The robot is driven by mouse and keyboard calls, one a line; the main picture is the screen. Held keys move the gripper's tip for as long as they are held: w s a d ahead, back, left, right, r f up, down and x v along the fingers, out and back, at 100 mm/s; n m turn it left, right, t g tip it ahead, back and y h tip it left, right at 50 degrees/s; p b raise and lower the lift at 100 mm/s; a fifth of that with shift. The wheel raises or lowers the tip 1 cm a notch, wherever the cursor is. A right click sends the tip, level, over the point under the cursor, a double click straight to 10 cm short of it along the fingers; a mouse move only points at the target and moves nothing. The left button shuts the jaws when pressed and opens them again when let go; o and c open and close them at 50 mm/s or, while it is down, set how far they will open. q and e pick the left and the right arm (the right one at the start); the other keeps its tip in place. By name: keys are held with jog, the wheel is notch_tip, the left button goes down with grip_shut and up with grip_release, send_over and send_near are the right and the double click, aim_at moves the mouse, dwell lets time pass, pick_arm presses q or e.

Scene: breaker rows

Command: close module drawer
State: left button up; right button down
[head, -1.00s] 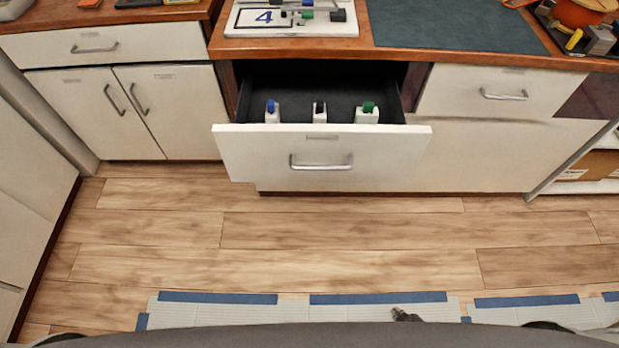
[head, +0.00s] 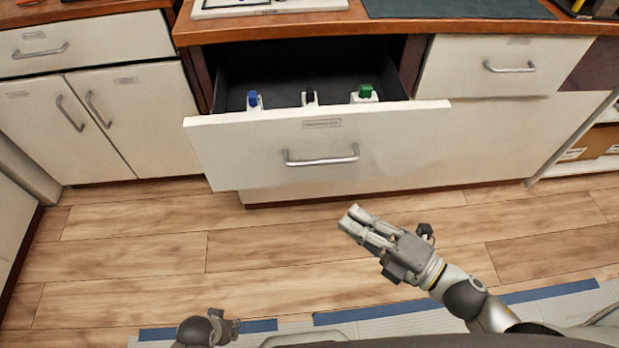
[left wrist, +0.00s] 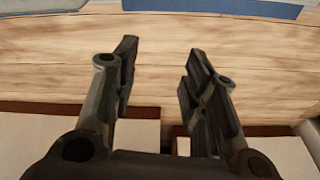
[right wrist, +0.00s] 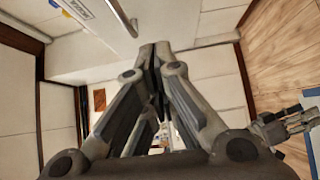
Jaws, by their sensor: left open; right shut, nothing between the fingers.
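The module drawer (head: 240,155) is pulled out from the cabinet, its white front facing me. Its silver bar handle (head: 320,157) also shows at the top of the right wrist view (right wrist: 122,17). Inside stand white modules with a blue top (head: 254,100), a black top (head: 309,97) and a green top (head: 364,93). My right gripper (head: 350,217) is shut and empty, below and in front of the drawer front, apart from it. My left gripper (head: 228,326) is low at the bottom edge, far from the drawer; its fingers are spread and empty in the left wrist view (left wrist: 160,57).
A wooden counter (head: 270,29) overhangs the drawer. A shut drawer (head: 505,70) is on the right, and shut cupboard doors (head: 125,118) are on the left. The wooden floor (head: 150,235) before the cabinets is clear.

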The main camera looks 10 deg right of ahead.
jog(key=p, duration=0.1)
send_over(312, 176)
jog(key=s, duration=0.4)
pick_arm(q)
jog(key=s+f, duration=0.2)
jog(key=f, duration=0.1)
jog(key=shift+a+f, duration=0.15)
jog(key=shift+f, duration=0.05)
pick_arm(e)
jog(key=shift+a+r, duration=0.1)
jog(key=shift+a, duration=0.1)
jog(key=shift+w, duration=0.2)
